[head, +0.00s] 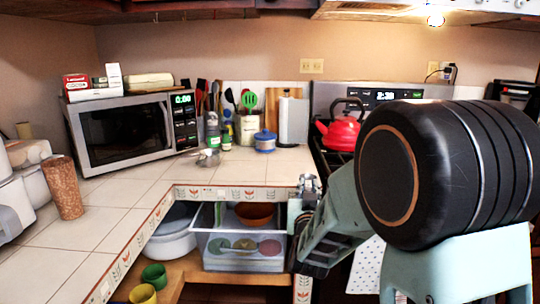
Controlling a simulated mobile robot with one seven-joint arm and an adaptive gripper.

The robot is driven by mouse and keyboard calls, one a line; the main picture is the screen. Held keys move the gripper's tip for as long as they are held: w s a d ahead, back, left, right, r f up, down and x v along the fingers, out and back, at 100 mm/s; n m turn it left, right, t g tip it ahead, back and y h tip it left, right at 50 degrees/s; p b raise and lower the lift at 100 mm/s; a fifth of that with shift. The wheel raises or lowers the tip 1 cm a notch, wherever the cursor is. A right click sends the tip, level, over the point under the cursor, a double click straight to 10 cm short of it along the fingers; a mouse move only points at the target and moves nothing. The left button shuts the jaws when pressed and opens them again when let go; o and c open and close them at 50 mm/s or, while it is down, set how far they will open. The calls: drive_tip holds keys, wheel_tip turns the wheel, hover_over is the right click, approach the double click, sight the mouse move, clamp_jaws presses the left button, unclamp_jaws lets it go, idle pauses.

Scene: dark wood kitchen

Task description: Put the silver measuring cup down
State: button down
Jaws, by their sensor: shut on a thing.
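My gripper (303,198) is at the counter's front corner, in the right half of the head view. It is shut on a small silver thing (309,182), which appears to be the silver measuring cup. It is small and partly hidden by the fingers, so its shape is unclear. It shows at the height of the counter edge; I cannot tell whether it touches the counter. Another small silver cup-like thing (208,157) stands on the tiled counter (245,174), right of the microwave.
A microwave (125,133), a blue lidded pot (265,141) and utensils stand at the back. A red kettle (341,132) sits on the stove. A cork-coloured cylinder (64,187) stands at left. Below are a clear bin (243,264) and green and yellow cups (143,293). The front counter is mostly clear.

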drive_tip(key=s+d+f+n+y, duration=0.1)
drive_tip(key=s+d+f+y, duration=0.15)
drive_tip(key=s+f, duration=0.4)
wheel_tip(320, 180, up, 25)
drive_tip(key=w+p, duration=0.1)
drive_tip(key=p, duration=2.6)
drive_tip(key=shift+w+d+r+p, duration=0.15)
drive_tip(key=shift+w+d+p, duration=0.1)
drive_tip(key=shift+p, duration=0.05)
